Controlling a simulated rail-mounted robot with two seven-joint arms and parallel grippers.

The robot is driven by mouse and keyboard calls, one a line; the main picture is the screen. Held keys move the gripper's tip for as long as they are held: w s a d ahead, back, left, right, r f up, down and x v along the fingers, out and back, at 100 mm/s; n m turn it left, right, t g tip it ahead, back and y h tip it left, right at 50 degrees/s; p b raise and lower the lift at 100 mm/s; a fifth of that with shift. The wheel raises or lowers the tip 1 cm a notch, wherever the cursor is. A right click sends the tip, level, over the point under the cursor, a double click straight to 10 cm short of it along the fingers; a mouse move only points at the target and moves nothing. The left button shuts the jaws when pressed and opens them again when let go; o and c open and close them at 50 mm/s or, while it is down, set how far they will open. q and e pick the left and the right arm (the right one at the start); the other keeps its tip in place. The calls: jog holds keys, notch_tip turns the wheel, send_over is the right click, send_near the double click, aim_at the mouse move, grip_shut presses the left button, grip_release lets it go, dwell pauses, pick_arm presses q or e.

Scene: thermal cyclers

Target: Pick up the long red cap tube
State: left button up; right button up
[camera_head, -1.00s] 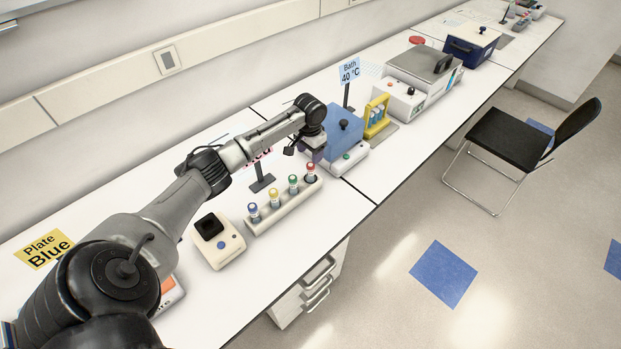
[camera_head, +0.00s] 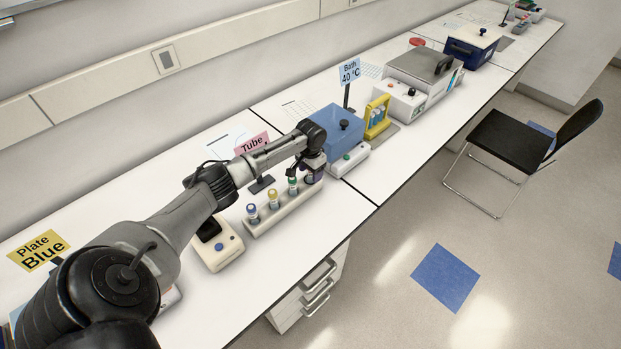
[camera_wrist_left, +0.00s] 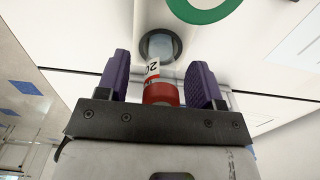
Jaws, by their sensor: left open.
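The red cap tube (camera_wrist_left: 161,93) shows in the left wrist view, with a white, red-marked label, between the two purple fingers of my left gripper (camera_wrist_left: 159,70). The fingers are open, one on each side of the cap, with small gaps visible. In the head view my left gripper (camera_head: 313,168) is low over the right end of the white tube rack (camera_head: 287,211) and hides the red cap there. Tubes with blue (camera_head: 252,209), yellow (camera_head: 272,193) and green (camera_head: 292,181) caps stand upright in the same rack. My right gripper is not in view.
A blue-lidded bath (camera_head: 334,134) stands just right of my gripper, with a yellow rack (camera_head: 377,117) beyond. A small white device (camera_head: 222,254) is left of the tube rack. A pink "Tube" sign (camera_head: 251,144) stands behind it. The bench's front edge is close to the rack.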

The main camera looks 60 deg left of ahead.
pick_arm(q)
jog(key=c, duration=1)
jog(key=shift+r, duration=0.1)
